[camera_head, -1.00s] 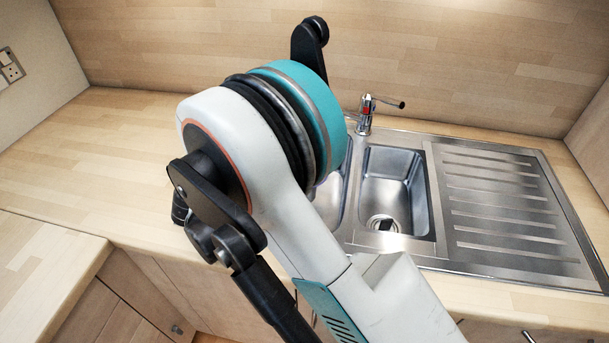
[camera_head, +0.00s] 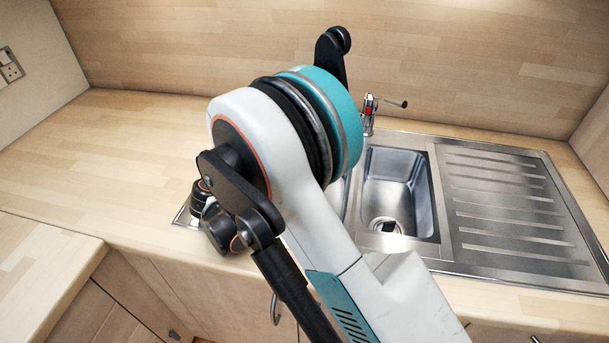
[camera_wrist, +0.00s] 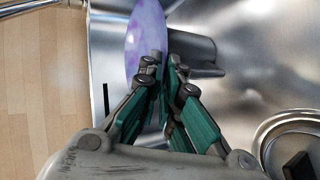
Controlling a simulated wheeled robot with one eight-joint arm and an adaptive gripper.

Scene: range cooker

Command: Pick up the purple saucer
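The purple saucer (camera_wrist: 146,36) is marbled purple and white. It shows at the top middle of the wrist view, steeply angled, as a narrow oval. My gripper (camera_wrist: 160,68) has its two fingers close together, one on each side of the saucer, with a strip of purple between them. It looks shut on the saucer's near part. The fingers hide some of the saucer. In the head view my arm hides the fingertips and the saucer.
A metal sink (camera_head: 398,190) with a drainer (camera_head: 510,205) is set in the wooden worktop (camera_head: 110,150). A tap (camera_head: 369,112) stands behind it. The wrist view shows a drain (camera_wrist: 292,140) at lower right. The worktop at left is clear.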

